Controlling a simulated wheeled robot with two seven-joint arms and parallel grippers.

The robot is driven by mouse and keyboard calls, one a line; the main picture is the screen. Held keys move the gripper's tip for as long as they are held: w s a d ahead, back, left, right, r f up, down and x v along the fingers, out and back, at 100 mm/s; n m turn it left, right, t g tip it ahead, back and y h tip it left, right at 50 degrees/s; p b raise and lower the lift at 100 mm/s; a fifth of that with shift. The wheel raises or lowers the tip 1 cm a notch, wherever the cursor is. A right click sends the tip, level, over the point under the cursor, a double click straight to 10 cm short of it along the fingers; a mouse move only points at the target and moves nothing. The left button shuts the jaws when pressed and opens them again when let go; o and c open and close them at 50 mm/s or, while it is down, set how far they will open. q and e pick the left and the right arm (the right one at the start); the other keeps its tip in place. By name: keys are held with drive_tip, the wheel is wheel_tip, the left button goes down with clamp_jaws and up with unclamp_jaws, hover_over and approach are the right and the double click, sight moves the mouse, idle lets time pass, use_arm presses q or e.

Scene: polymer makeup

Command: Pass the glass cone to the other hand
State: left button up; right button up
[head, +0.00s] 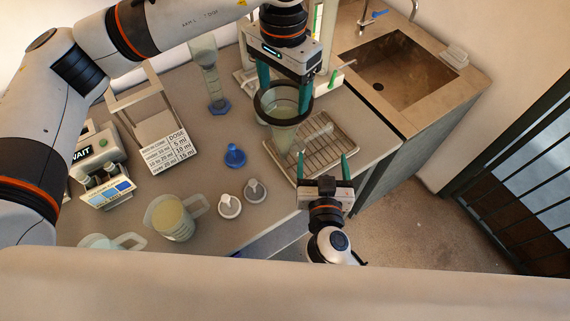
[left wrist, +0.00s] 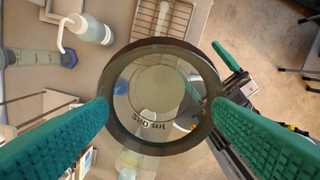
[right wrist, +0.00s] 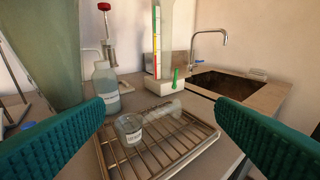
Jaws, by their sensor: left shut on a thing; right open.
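The glass cone (head: 283,133) is clear, with a wide dark rim, and hangs with its narrow end down. My left gripper (head: 284,95) is shut on its rim, with a green finger on either side. In the left wrist view the rim of the cone (left wrist: 118,135) fills the middle, with "250 ml" lettering inside. My right gripper (head: 322,166) is open and empty, just below and right of the cone, apart from it. In the right wrist view a pale green translucent wall, probably the cone (right wrist: 50,50), stands close at the upper left, outside the fingers.
A wire rack (head: 332,146) lies under the cone, with a small glass beaker (right wrist: 129,127) on it. A sink (head: 400,75) is at the back right. A jug (head: 172,219), a blue stopper (head: 235,156), a cylinder (head: 213,80) and a dose sign (head: 168,150) stand left.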

drive_tip(key=s+a+r+n+t+y, duration=0.2)
drive_tip(key=s+a+r, duration=0.4)
drive_tip(key=a+r, duration=0.25)
drive_tip(key=w, duration=0.7)
drive_tip(key=w+a, duration=0.1)
drive_tip(key=w, duration=0.3)
drive_tip(key=shift+w+r, duration=0.2)
drive_tip(key=shift+w, duration=0.1)
